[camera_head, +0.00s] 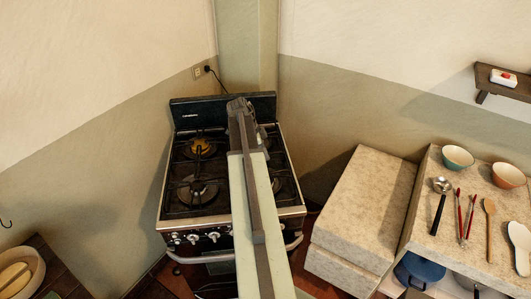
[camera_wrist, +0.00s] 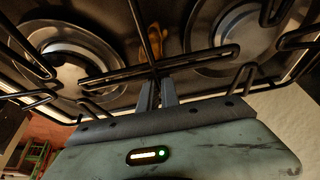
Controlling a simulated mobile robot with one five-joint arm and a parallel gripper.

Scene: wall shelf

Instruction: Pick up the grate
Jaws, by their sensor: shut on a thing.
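The grate (camera_wrist: 205,56) is a frame of black metal bars over the burners of the stove (camera_head: 290,211). In the wrist view my gripper (camera_wrist: 157,92) is shut on a bar of it, near the middle of the picture. In the head view my arm reaches across the right part of the stove, and my gripper (camera_head: 241,106) is at its back. The arm hides part of the cooktop and the fingertips there. I cannot tell whether the grate is lifted or still resting on the stove.
Stone-topped counters (camera_head: 370,190) stand right of the stove, with two bowls and several utensils. A small wall shelf (camera_head: 503,82) is at far right. The wall corner is close behind the stove. A pale bowl (camera_head: 18,272) stands at lower left.

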